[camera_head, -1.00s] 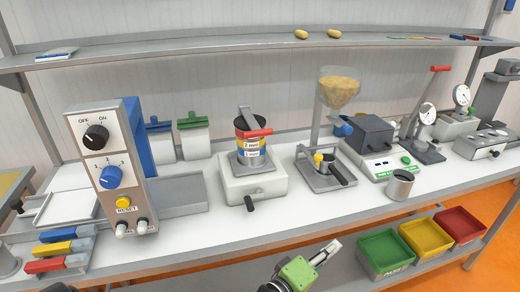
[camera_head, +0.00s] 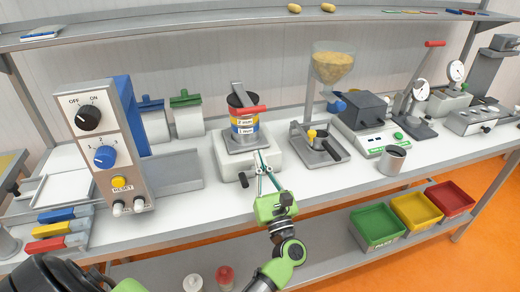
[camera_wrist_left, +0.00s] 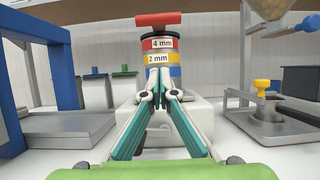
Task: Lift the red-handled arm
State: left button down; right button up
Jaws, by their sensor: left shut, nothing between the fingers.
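A grey arm with a red handle (camera_head: 251,110) lies over the top of a sieve stack (camera_head: 243,127) with coloured bands. The stack stands on a white base unit (camera_head: 226,166). In the left wrist view the red handle (camera_wrist_left: 158,19) sits across the top of the stack (camera_wrist_left: 156,55), whose bands read 4 mm and 2 mm. My left gripper (camera_head: 262,160) is in front of the stack, below the handle and apart from it. In the wrist view its fingers (camera_wrist_left: 159,80) are shut and empty, hiding the lower stack. My right gripper is not in view.
A control box (camera_head: 105,150) with knobs stands left of the stack. A funnel stand (camera_head: 311,95) with a small cup (camera_head: 318,138) is on the right. A second red-handled lever (camera_head: 434,44) stands further right. A metal beaker (camera_head: 392,160) is near the front edge.

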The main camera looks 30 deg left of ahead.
pick_arm(q)
jog(key=w+a+r+p, duration=0.4)
jog(key=r+p, duration=0.2)
jog(key=r, duration=0.1)
jog(key=shift+a+r, duration=0.2)
jog(key=shift+a, duration=0.2)
jog(key=shift+w, duration=0.15)
